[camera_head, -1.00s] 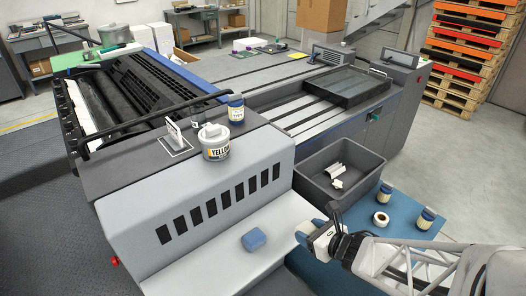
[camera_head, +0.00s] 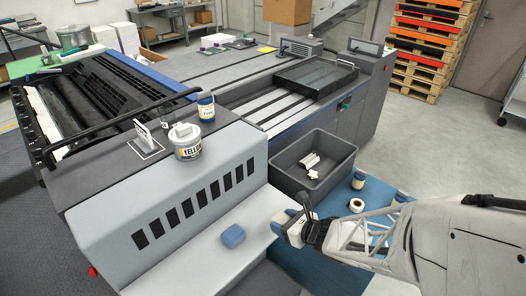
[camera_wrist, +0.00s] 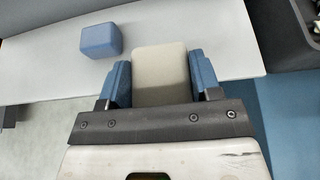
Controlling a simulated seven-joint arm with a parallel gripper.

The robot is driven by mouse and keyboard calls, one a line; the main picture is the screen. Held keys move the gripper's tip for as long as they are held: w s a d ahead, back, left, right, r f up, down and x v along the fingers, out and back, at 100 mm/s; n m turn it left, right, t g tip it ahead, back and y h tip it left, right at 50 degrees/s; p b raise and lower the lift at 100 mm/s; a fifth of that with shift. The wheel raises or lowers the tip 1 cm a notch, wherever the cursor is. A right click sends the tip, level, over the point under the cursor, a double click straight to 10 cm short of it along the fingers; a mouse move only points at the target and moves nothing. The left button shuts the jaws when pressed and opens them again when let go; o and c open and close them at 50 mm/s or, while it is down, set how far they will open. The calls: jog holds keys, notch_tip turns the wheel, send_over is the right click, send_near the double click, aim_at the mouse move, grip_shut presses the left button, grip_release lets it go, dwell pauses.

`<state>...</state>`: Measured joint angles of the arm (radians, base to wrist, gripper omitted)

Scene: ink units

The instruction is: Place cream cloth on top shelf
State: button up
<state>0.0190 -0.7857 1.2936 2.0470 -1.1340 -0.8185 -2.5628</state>
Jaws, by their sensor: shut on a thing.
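My gripper (camera_wrist: 160,83) is shut on the cream cloth (camera_wrist: 160,75), a pale block with rounded corners held between two blue fingers. In the head view, my gripper (camera_head: 288,226) is over the right end of the pale low ledge (camera_head: 195,252) at the machine's front. The cloth is mostly hidden there by the fingers. A blue block (camera_head: 232,236) lies on this ledge, left of my gripper; it also shows in the wrist view (camera_wrist: 100,41). The higher dark top (camera_head: 105,178) of the machine is behind. I cannot tell which surface is the top shelf.
A grey bin (camera_head: 335,176) with white scraps is behind my gripper. A tape roll (camera_head: 356,205) and jars (camera_head: 358,181) stand on the blue surface. The ledge has free room.

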jog(key=w+a, duration=0.1)
jog(key=w, duration=0.3)
jog(key=w+a, duration=0.1)
jog(key=w, duration=0.3)
jog(key=w+f, duration=0.1)
jog(key=w, duration=0.3)
jog(key=shift+w+a+f, duration=0.1)
jog(key=shift+w+a, duration=0.3)
jog(key=shift+f, duration=1.75)
jog(key=shift+f, duration=0.15)
jog(key=o, duration=0.9)
